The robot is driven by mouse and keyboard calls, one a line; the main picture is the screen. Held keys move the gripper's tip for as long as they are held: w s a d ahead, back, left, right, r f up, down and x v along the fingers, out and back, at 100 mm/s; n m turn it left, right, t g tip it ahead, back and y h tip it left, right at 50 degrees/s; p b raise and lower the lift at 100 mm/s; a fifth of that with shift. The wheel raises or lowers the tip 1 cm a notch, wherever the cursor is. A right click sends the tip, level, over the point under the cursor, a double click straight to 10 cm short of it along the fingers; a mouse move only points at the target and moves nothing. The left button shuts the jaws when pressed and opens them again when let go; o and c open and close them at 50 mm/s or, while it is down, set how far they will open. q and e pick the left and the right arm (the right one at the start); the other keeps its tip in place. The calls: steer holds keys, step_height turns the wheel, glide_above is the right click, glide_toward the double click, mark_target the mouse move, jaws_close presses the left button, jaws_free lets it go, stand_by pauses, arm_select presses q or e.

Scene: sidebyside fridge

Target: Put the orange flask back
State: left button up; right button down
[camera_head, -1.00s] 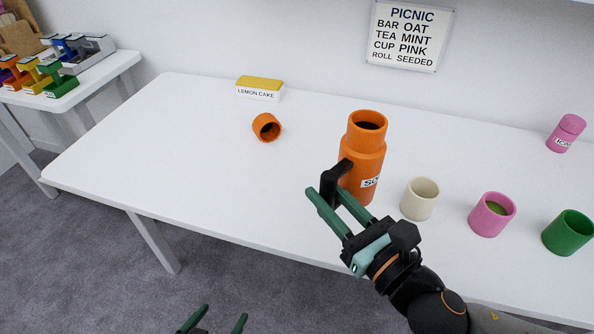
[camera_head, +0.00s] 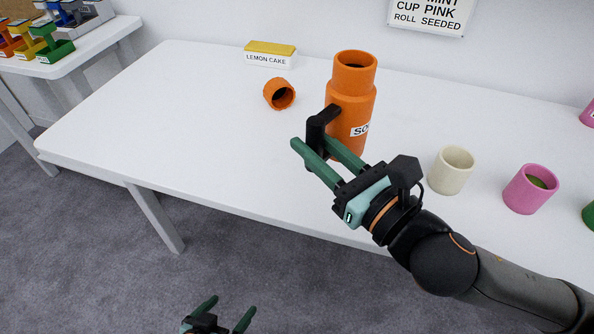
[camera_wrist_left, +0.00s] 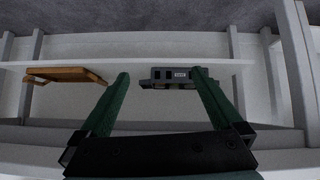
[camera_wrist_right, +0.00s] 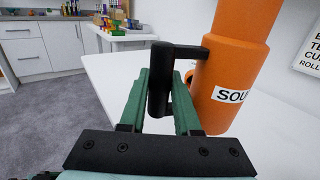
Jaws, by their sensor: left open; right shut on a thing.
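The orange flask (camera_head: 350,100) stands upright with its mouth uncovered and a partly hidden label on its side. My right gripper (camera_head: 312,143) is shut on its black handle (camera_wrist_right: 159,85), left of the body. The flask also shows in the right wrist view (camera_wrist_right: 236,70). I cannot tell whether its base touches the table. An orange cap (camera_head: 279,94) lies tipped on its side on the white table (camera_head: 190,130), left of the flask. My left gripper (camera_head: 232,304) is open and empty, low in front of the table; its fingers also show in the left wrist view (camera_wrist_left: 160,85).
A lemon cake box (camera_head: 270,54) is at the table's back. A cream cup (camera_head: 453,170), a pink cup (camera_head: 530,189) and a partly visible green cup stand to the right. A side table at the far left holds coloured racks (camera_head: 50,45). The table's left half is mostly clear.

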steer(key=w+a+f+b, duration=0.1)
steer(key=w+f, duration=0.2)
steer(key=w+a+f+b, duration=0.1)
steer(key=w+f+b, duration=0.1)
steer(key=f, duration=0.2)
steer(key=w+f+b, duration=0.1)
steer(key=w+f, duration=0.2)
steer(key=shift+w+a+f+b, duration=0.35)
steer(key=shift+a, duration=0.05)
arm_select(q)
steer(key=w+r+m+t+h, duration=0.1)
steer(key=w+r+t, duration=0.3)
steer(key=r, duration=0.6)
steer(key=w+r+m+t+h, duration=0.2)
steer(key=r+t, duration=0.4)
steer(key=r, duration=0.5)
steer(key=shift+w+r, duration=0.25)
steer(key=shift+w, duration=0.65)
steer(key=shift+r, duration=0.1)
arm_select(e)
steer(key=shift+f, duration=0.15)
steer(key=c, duration=0.6)
jaws_free()
arm_select(q)
steer(key=shift+r, duration=0.1)
